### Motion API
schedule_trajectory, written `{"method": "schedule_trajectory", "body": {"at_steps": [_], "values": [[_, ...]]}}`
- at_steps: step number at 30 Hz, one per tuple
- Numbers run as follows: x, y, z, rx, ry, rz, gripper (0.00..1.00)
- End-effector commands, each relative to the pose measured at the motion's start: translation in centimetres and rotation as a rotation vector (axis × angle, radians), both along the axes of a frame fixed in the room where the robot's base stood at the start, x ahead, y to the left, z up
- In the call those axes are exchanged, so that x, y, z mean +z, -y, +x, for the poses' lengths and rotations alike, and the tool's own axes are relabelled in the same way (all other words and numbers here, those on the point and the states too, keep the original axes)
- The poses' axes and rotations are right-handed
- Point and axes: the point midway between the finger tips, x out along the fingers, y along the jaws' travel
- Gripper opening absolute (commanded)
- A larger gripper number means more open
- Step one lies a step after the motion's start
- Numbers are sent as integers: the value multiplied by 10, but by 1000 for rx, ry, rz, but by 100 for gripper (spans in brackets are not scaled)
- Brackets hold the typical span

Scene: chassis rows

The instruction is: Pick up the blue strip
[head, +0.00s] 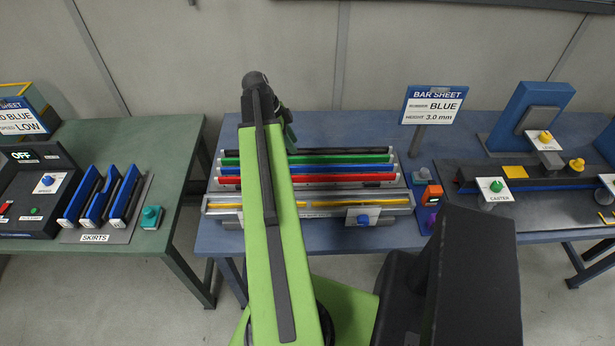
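The blue strip (340,169) lies in a rack on the blue table, between a green strip (340,160) behind it and a red strip (345,178) in front. A black strip (340,152) is at the back. My green arm crosses in front of the strips and hides part of their left portion. My gripper (290,140) is partly visible behind the arm's top, near the back of the rack. Its fingers are too small and covered to tell open from shut.
A grey tray with yellow strips (355,203) and a blue knob (364,219) fronts the rack. A sign (433,105) reads "BLUE" and "3.0 mm". A caster fixture (497,187) stands right. A green table (165,150) with blue skirts (125,192) is left, across a gap.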

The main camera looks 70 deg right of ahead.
Motion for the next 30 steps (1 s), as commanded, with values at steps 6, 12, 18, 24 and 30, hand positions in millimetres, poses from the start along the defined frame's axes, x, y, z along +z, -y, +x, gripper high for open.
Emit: {"method": "schedule_trajectory", "body": {"at_steps": [6,12,18,24,30], "values": [[-58,7,-18,-1,0,0,36],[-94,12,-32,0,0,1,36],[-94,14,-36,1,0,0,36],[-119,17,-43,0,0,0,36],[-145,21,-53,0,1,0,36]]}}
